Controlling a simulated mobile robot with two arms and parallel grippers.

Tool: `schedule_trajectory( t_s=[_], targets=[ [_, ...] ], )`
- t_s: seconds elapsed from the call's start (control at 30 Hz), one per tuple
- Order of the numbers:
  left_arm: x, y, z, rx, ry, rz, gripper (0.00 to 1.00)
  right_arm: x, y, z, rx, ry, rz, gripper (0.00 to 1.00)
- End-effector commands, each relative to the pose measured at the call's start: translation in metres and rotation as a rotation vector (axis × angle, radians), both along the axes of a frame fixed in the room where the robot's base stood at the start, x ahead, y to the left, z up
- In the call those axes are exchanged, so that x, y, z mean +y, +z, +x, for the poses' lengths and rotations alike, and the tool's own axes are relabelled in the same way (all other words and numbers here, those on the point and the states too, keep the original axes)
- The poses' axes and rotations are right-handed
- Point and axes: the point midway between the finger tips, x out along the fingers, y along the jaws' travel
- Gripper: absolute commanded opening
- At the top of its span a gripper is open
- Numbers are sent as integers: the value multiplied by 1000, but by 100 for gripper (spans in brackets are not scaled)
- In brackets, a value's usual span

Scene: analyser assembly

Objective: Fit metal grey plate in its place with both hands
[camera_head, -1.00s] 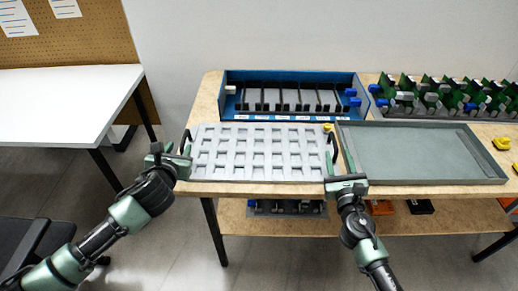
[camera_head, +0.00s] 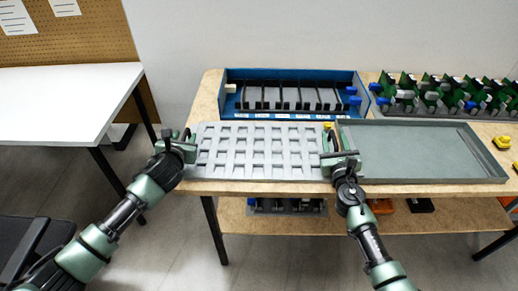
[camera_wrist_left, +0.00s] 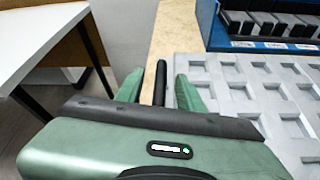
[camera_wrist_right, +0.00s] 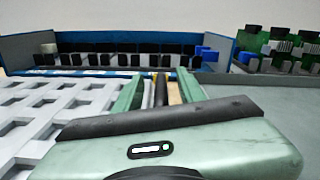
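The grey plate (camera_head: 258,151), a flat panel with rows of square recesses, lies at the front left of the wooden table. It has a black upright handle at each end. In the left wrist view my left gripper (camera_wrist_left: 160,88) is open, with the left handle (camera_wrist_left: 160,77) between its fingers and gaps visible. In the right wrist view my right gripper (camera_wrist_right: 161,92) is open around the right handle (camera_wrist_right: 161,86), with gaps on both sides. In the head view the grippers partly hide the handles.
A grey shallow tray (camera_head: 500,176) lies right of the plate. A blue-walled rack (camera_head: 228,76) with black slots stands behind the plate. Green boards (camera_head: 430,92) stand at the back right. Small yellow parts (camera_head: 502,142) lie at the right. A white table (camera_head: 60,100) stands left.

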Motion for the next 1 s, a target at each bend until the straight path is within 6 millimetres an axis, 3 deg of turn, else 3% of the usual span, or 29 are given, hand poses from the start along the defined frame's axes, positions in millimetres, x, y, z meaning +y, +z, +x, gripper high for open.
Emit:
schedule_trajectory(
  t_s=[0.03, 0.17, 0.2, 1.0],
  targets=[
    [0, 0, 0, 0, 0, 0, 38, 0, 0, 0, 0, 0, 0, 40],
    [0, 0, 0, 0, 0, 0, 2, 0, 0, 0, 0, 0, 0, 3],
    [0, 0, 0, 0, 0, 0, 0, 0, 0, 0, 0, 0, 0, 0],
    [1, -1, -1, 2, 1, 1, 0, 0, -1, -1, 1, 1, -3, 0]
  ],
)
